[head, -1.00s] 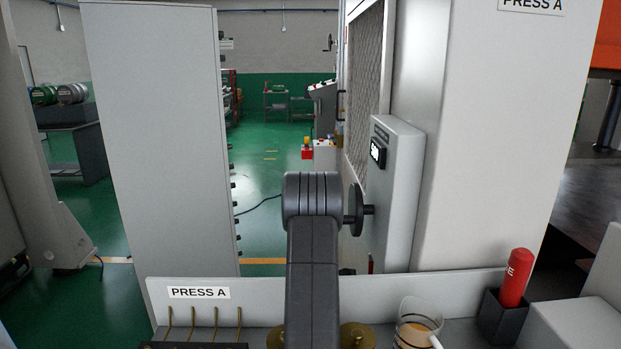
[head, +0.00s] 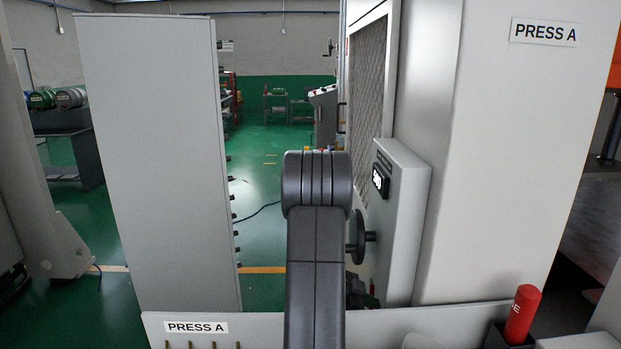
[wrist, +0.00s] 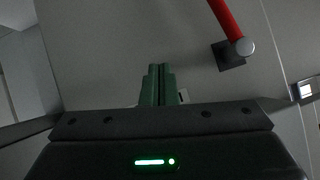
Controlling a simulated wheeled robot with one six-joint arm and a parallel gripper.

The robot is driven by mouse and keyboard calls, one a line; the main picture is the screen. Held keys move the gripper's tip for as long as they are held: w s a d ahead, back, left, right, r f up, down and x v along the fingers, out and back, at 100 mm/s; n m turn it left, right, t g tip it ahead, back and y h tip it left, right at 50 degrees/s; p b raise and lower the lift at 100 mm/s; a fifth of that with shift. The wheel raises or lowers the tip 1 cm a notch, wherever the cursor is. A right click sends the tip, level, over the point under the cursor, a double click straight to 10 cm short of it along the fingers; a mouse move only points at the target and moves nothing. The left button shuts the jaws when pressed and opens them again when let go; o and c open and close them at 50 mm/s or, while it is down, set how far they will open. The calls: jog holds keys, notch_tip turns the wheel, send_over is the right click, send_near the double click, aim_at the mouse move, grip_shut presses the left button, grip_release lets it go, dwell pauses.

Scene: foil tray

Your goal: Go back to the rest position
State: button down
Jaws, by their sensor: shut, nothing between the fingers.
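My gripper (wrist: 158,72) shows in the wrist view, its two green fingers shut together with nothing between them. A grey panel surface lies beyond the fingertips, and I cannot tell how far off it is. In the head view my dark grey arm stands upright in the middle of the picture, and the gripper itself is not visible there.
A red bar (wrist: 226,22) with a round grey end is right of the fingers. The head view shows a low wall labelled PRESS A (head: 196,327), a red cylinder (head: 522,313) at lower right, a grey control box (head: 403,225), and a tall grey panel (head: 160,170).

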jog(key=shift+s+a+r, duration=0.15)
jog(key=shift+r, duration=0.8)
